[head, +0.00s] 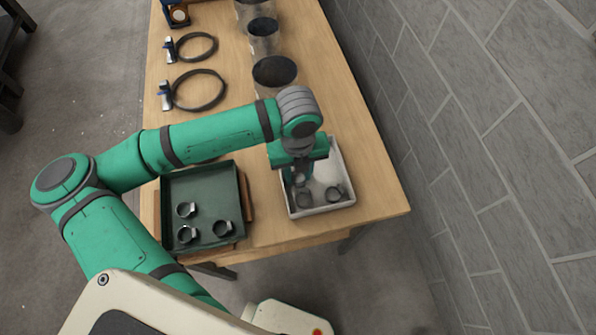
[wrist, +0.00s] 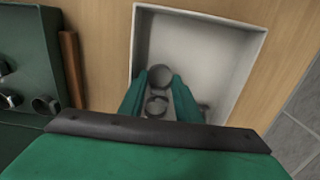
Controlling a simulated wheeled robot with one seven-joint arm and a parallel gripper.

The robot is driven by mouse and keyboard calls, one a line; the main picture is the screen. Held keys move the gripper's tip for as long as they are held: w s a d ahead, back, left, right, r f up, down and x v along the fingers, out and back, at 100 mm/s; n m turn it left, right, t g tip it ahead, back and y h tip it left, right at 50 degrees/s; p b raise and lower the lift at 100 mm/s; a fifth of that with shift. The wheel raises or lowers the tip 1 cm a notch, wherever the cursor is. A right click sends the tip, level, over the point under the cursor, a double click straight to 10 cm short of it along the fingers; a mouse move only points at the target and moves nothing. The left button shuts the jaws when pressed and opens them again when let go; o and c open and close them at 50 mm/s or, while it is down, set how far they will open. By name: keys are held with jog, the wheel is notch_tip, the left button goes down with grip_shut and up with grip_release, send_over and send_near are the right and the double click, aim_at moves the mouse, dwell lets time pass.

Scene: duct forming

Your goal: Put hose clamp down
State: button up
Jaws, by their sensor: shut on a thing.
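My gripper (head: 301,178) points down into the white tray (head: 318,211) at the right of the table. In the wrist view the gripper's green fingers (wrist: 162,80) are closed around a grey ring-shaped hose clamp (wrist: 159,75) between their tips. The white tray's walls (wrist: 200,20) surround the fingers in that view. Another clamp (wrist: 157,106) shows between the fingers, lower in the picture. A clamp (head: 335,193) lies at the right inside the tray in the head view. I cannot tell whether the held clamp touches the tray floor.
A dark green tray (head: 215,170) with several clamps stands left of the white tray, with a brown wooden piece (wrist: 71,70) between them. Black rings (head: 199,90) and dark-topped cylinders (head: 274,72) stand farther back. A grey block wall (head: 450,120) runs along the right.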

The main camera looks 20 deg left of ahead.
aim_at(298, 177)
jog(key=o, duration=0.8)
jog(key=shift+f, duration=0.1)
notch_tip(298, 177, up, 12)
jog(key=shift+r, duration=0.15)
dwell(0.5)
